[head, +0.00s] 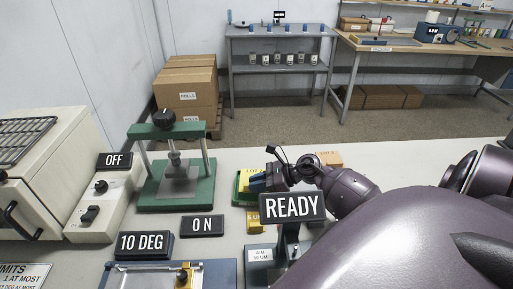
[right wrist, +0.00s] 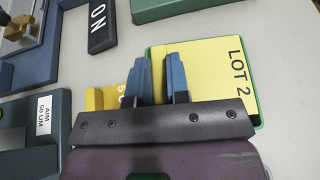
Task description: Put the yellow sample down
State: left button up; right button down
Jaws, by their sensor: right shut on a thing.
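In the head view the sample and green tray (head: 238,188) are partly hidden behind my right gripper (head: 262,181). My left gripper is not in view.
A yellow block (head: 253,221) with white lettering is close beside the tray. A READY sign (head: 292,207), an ON sign (head: 202,226) and a green press (head: 177,190) stand nearby. An orange block (head: 329,158) is behind my right wrist. Bare tabletop lies behind the tray.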

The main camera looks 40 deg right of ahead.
notch_tip(320, 180, down, 4)
jog(key=shift+r, duration=0.15)
jog(key=c, duration=1.5)
grip_release()
jog(key=shift+b, duration=0.3)
jog(key=shift+c, duration=0.2)
jog(key=o, duration=0.4)
jog(key=shift+o, duration=0.2)
